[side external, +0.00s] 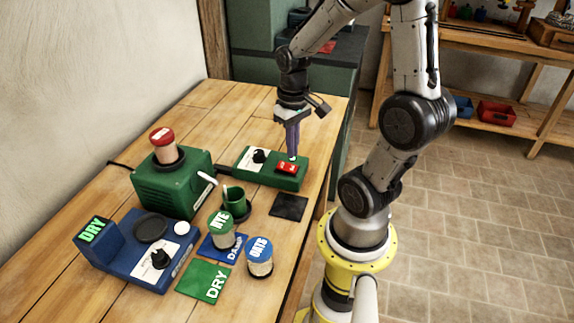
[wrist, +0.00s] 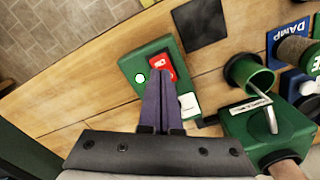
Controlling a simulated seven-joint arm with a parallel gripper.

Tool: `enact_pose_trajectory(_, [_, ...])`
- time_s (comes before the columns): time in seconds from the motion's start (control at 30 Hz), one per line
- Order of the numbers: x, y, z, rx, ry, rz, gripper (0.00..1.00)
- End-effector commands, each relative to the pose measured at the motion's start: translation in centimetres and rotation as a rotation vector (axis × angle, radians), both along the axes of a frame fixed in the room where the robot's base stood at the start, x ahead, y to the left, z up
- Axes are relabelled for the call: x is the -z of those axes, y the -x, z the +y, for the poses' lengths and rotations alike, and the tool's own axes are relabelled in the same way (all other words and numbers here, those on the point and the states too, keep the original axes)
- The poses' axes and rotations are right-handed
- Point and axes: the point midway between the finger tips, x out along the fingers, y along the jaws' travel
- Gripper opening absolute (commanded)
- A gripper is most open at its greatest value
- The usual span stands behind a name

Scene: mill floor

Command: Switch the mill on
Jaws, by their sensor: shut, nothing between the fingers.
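The green switch box (side external: 245,166) lies on the wooden table and carries a red rocker switch (side external: 287,168), a black knob (side external: 260,156) on a white plate and a small round pale lamp. The wrist view shows the red rocker (wrist: 161,66) and the lamp (wrist: 140,77) beside it. My gripper (side external: 293,156) is shut and empty, pointing down at the rocker end of the box. In the wrist view its fingertips (wrist: 159,78) overlap the rocker's near edge; I cannot tell whether they touch it. The green mill (side external: 172,186) with a red-capped jar (side external: 163,145) stands to the left.
A green cup (side external: 236,203) stands by the mill's spout. A blue device (side external: 135,255) reading DRY, two labelled jars (side external: 222,235) (side external: 260,262), a green DRY mat (side external: 203,281), a blue DAMP mat (side external: 224,250) and a dark square pad (side external: 289,206) occupy the front. The table behind the box is clear.

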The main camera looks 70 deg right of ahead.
Motion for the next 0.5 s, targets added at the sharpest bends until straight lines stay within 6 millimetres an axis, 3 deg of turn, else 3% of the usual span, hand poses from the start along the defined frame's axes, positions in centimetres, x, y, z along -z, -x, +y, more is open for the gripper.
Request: enact_pose_trajectory(0.5, [-3.3,0.0,0.0,0.000,0.000,-0.001,0.00])
